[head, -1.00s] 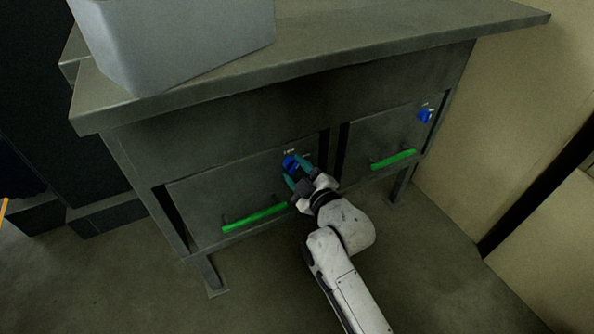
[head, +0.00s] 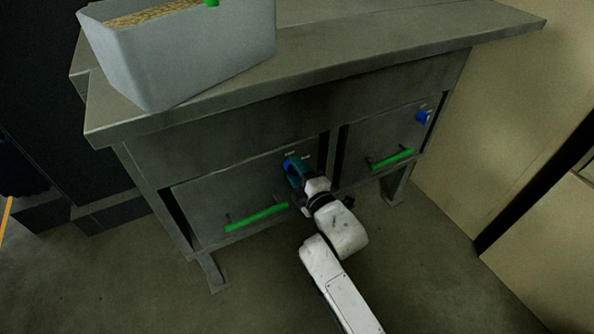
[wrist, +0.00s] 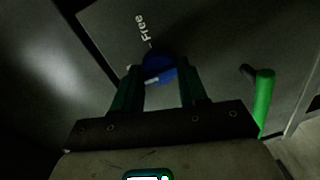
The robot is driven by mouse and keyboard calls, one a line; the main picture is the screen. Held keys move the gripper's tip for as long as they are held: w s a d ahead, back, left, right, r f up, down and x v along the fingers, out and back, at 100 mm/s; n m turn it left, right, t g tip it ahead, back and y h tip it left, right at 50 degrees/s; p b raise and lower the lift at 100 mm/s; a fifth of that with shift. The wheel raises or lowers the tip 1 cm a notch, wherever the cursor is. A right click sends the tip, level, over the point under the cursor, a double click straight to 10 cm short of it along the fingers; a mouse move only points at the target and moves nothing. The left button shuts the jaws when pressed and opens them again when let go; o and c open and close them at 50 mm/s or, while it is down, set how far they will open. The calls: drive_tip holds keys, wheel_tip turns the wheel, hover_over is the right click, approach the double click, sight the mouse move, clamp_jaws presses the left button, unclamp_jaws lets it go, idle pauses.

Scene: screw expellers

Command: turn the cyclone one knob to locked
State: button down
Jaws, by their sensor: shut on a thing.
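A blue knob (head: 287,164) sits at the top right of the left drawer front, and it also shows in the wrist view (wrist: 158,65). My gripper (head: 291,167) is shut on this knob, with one teal finger on each side of it in the wrist view (wrist: 160,76). A pale mark shows on the knob's near side. A label reading "Free" stands beside it, sideways in the wrist view; other lettering near the knob is too small to read. A second blue knob (head: 423,117) is on the right drawer front. No readable label tells which is cyclone one.
Green bar handles (head: 256,218) and (head: 392,160) stick out from the two drawer fronts below the knobs. A grey bin (head: 190,65) with grainy contents stands on the metal bench top (head: 340,60). A tan wall (head: 500,130) is at right; the floor in front is clear.

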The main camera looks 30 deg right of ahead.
drive_tip(key=shift+r, duration=0.2)
drive_tip(key=c, duration=0.9)
unclamp_jaws()
drive_tip(key=shift+c, duration=0.2)
drive_tip(key=o, duration=0.3)
drive_tip(key=shift+f, duration=0.1)
drive_tip(key=s+p, duration=0.3)
drive_tip(key=s, duration=0.7)
drive_tip(key=shift+s+r, duration=0.4)
